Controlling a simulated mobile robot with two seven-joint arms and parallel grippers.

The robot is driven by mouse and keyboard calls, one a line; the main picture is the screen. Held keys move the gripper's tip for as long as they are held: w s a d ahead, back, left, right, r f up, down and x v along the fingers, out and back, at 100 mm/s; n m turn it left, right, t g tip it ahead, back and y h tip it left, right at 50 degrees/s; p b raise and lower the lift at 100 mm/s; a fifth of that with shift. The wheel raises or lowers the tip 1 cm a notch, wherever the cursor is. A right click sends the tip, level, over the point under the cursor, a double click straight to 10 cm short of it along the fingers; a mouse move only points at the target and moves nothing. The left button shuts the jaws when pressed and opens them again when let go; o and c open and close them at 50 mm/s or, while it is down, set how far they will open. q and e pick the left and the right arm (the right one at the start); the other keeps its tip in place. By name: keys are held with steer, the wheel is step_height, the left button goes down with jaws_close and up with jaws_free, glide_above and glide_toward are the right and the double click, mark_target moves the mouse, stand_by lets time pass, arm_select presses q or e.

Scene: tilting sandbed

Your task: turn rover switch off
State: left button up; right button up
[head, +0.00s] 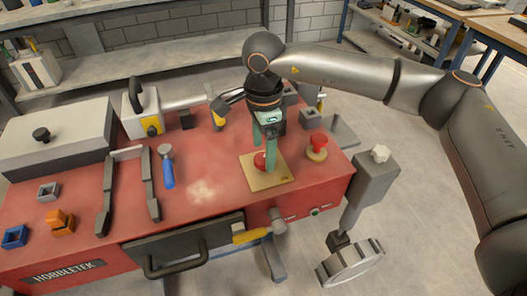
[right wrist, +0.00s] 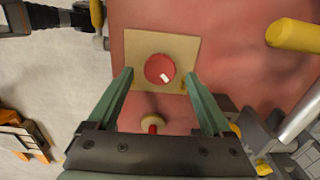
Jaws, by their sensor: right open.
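A round red switch knob with a white mark (right wrist: 160,69) sits on a square tan plate (head: 274,180) on the red bench top (head: 205,200). In the head view the knob (head: 260,161) is partly hidden by my right gripper (head: 265,152). My right gripper comes down from above with its green fingers apart. In the right wrist view the knob shows between and beyond the two fingertips, with clear space on both sides. I cannot tell how far above the knob the tips are. My left gripper is not in view.
A red mushroom-shaped knob (head: 318,145) on a tan base stands right of the plate. A blue-handled tool (head: 168,170), an orange block (head: 60,222) and a blue block (head: 15,237) lie to the left. A handwheel (head: 350,264) hangs off the front right.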

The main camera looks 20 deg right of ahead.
mark_target(264, 159)
step_height(264, 159, up, 11)
steer(key=shift+f, duration=0.15)
stand_by(0.5)
